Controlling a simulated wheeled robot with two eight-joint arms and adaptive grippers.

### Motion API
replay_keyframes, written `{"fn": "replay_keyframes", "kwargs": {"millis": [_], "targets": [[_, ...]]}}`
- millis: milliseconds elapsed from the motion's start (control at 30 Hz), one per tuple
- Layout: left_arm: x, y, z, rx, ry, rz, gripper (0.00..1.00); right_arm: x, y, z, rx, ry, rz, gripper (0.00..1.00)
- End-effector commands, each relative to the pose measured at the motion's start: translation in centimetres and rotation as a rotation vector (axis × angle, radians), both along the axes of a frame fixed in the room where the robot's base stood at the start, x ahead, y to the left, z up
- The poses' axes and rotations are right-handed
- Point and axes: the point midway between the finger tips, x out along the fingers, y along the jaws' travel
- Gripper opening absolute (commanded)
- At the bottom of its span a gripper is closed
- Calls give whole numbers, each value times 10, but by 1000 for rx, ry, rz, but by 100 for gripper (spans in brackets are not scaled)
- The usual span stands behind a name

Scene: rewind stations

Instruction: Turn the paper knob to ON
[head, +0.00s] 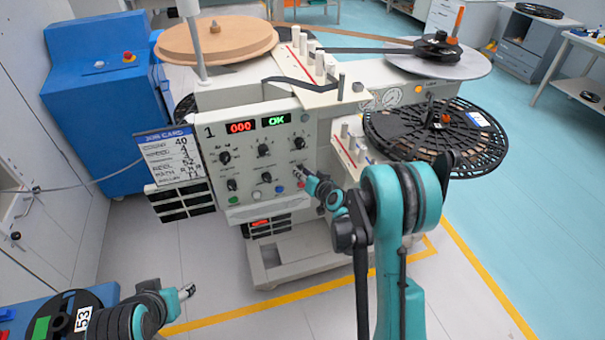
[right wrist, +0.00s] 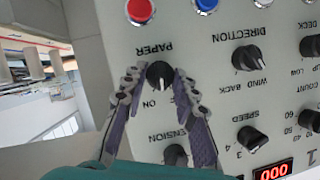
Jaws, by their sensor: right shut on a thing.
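The grey control panel (head: 225,160) of station 1 faces me, with several black knobs, a red 000 display and a green OK display. The black PAPER knob (right wrist: 160,73) shows upside down in the right wrist view, between the fingers of my right gripper (right wrist: 158,84). The right gripper is shut on it; in the head view the gripper (head: 304,174) is at the panel's lower right and covers the knob. An ON label shows beside the knob; I cannot tell exactly where its pointer stands. My left gripper (head: 187,291) is at the lower left, away from the panel, its opening unclear.
TENSION (right wrist: 176,155) and DIRECTION (right wrist: 246,58) knobs are close to the right gripper, with red (right wrist: 139,10) and blue (right wrist: 205,5) buttons nearby. A job card (head: 170,157) hangs left of the panel. A black slotted reel (head: 400,135) sticks out at the right.

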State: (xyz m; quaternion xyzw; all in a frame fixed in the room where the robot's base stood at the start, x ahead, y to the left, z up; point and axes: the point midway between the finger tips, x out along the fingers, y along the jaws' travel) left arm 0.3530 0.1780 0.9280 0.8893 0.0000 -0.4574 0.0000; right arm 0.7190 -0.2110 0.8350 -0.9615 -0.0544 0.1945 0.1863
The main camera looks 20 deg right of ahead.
Motion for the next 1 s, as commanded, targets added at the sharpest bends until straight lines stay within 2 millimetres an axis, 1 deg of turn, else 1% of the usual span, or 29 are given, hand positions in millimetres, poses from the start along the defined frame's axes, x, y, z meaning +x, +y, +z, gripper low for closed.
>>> {"fn": "replay_keyframes", "kwargs": {"millis": [200, 500, 700, 1000], "targets": [[0, 0, 0, 0, 0, 0, 49, 0, -3, -1, 187, 6, -2, 0], [0, 0, 0, 0, 0, 0, 49, 0, -4, -2, 368, 12, -1, 0], [0, 0, 0, 0, 0, 0, 49, 0, -3, -2, 426, 15, 0, 0], [0, 0, 0, 0, 0, 0, 49, 0, -3, -3, 451, 16, 0, 0]]}}
